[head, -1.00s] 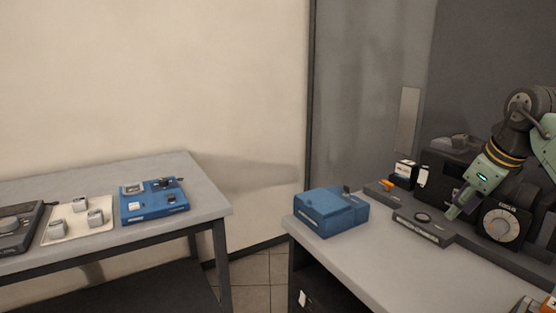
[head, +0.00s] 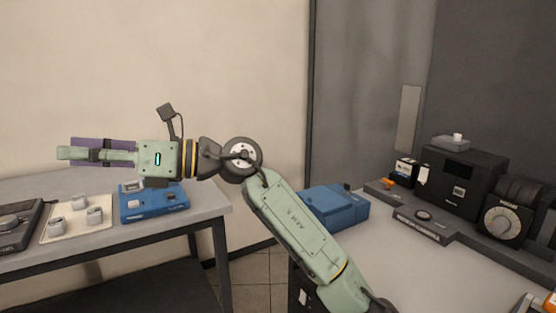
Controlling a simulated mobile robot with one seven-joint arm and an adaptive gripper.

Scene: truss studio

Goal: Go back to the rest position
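My gripper (head: 70,153) is at the left in the head view. It points left, level, in front of the pale wall and appears above the left table. One green finger faces the camera. A dark purple shape (head: 118,143) shows behind that finger; I cannot tell whether it is part of the gripper or something else. The gap between the fingers is hidden from this side. My arm reaches up from the lower right and covers part of the blue box (head: 345,208) on the right table.
The left table (head: 205,200) holds a blue tray (head: 150,208), a cream tray (head: 65,232) with small grey blocks, and a dark device (head: 18,228). The right table (head: 440,265) holds a black machine (head: 480,185) and a dial (head: 502,224). Its front is clear.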

